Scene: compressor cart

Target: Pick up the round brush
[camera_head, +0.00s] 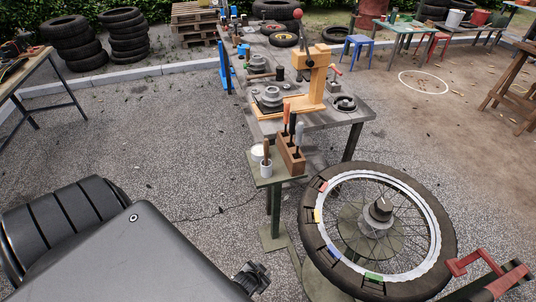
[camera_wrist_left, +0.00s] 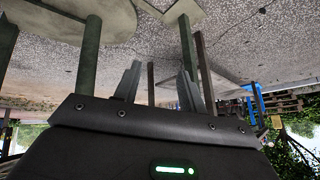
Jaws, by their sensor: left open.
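A small green stand (camera_head: 266,182) holds a white cup (camera_head: 266,169) with a thin brown handle (camera_head: 266,147) standing upright in it. This may be the round brush; its head is hidden in the cup. Beside it a wooden block (camera_head: 290,160) holds several upright tools with red, dark and grey-blue handles. In the left wrist view my left gripper (camera_wrist_left: 160,70) is open, with nothing between its fingers. That view looks upside down, with posts and paving beyond the fingers, and no brush shows in it. My right gripper is not in view.
A tyre on a wheel (camera_head: 324,236) lies right of the stand, with a red-handled part (camera_head: 462,265) beside it. A long workbench (camera_head: 335,118) with a yellow press (camera_head: 316,80) stands behind. Open paving (camera_head: 170,150) lies left of the stand.

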